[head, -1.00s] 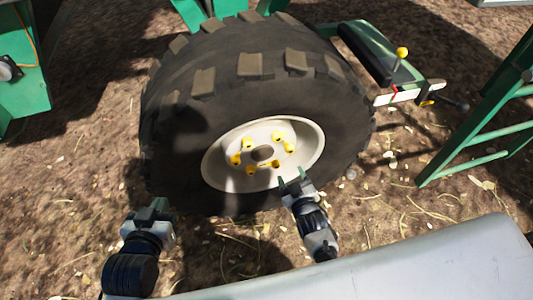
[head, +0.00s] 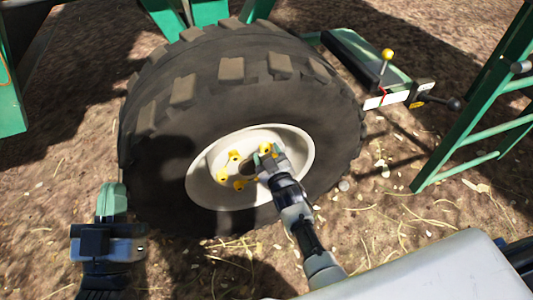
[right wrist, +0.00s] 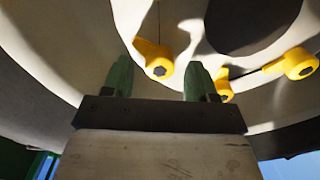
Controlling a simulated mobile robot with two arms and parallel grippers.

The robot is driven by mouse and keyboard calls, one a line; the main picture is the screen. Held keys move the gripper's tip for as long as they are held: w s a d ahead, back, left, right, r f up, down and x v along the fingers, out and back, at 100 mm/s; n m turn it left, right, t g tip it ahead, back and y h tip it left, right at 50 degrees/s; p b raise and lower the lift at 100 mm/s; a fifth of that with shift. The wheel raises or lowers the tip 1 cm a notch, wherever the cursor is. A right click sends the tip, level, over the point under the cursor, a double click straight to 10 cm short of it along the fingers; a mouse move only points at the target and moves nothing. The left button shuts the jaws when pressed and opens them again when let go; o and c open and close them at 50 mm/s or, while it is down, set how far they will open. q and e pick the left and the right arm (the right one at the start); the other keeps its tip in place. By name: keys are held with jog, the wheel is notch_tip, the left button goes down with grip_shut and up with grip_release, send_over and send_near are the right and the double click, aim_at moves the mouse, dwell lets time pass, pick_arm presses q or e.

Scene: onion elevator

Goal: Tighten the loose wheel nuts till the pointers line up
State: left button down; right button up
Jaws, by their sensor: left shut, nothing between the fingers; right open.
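The big tyre (head: 240,100) stands upright with a pale rim (head: 205,190). Several nuts with yellow pointers sit around its dark hub, among them one at the upper left (head: 235,156) and one at the bottom (head: 240,184). My right gripper (head: 270,158) is open in front of the rim and covers part of the nut ring. In the right wrist view, a yellow pointer nut (right wrist: 153,57) shows between the open green fingers, and another (right wrist: 222,85) is just beside the right finger. A third pointer (right wrist: 297,64) is further right. My left gripper (head: 112,200) is shut and empty, left of the tyre.
A green ladder-like frame (head: 480,130) stands at the right. A green bracket with a yellow-knobbed lever (head: 388,55) juts out behind the tyre's right side. A pale grey surface (head: 430,270) fills the lower right. Straw-strewn ground (head: 380,215) lies open between.

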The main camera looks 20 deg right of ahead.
pick_arm(q)
jog(key=shift+s+r+t, duration=0.35)
jog(key=shift+r+t, duration=0.3)
jog(key=shift+t, duration=0.05)
pick_arm(e)
jog(key=shift+w, duration=0.7)
jog(key=c, duration=0.9)
jog(key=shift+c, duration=0.2)
pick_arm(q)
jog(key=shift+w, duration=0.1)
